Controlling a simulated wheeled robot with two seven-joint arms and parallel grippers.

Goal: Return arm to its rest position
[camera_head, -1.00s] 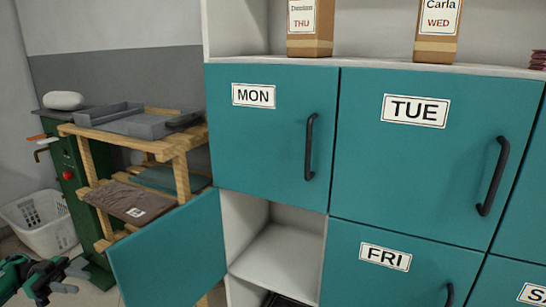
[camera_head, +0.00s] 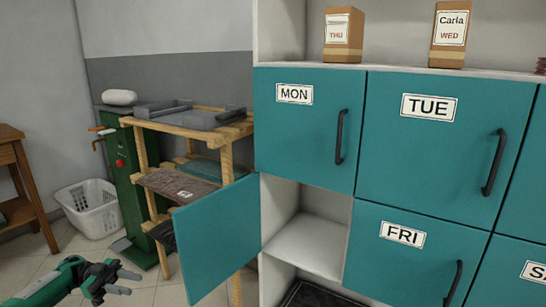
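My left gripper (camera_head: 112,284) is at the lower left in the head view, on a green arm, over the tiled floor. Its fingers look apart with nothing between them. It is to the left of the open teal door (camera_head: 217,240) and does not appear to touch it. The door stands swung out from an empty white compartment (camera_head: 308,245) below the MON door (camera_head: 305,125). My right gripper is out of view.
A wooden rack (camera_head: 190,126) with a grey tray and folded cloths stands behind the open door. A white laundry basket (camera_head: 92,210) and a brown wooden table (camera_head: 18,180) are at the left. Closed TUE (camera_head: 430,150) and FRI (camera_head: 415,262) doors are at the right.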

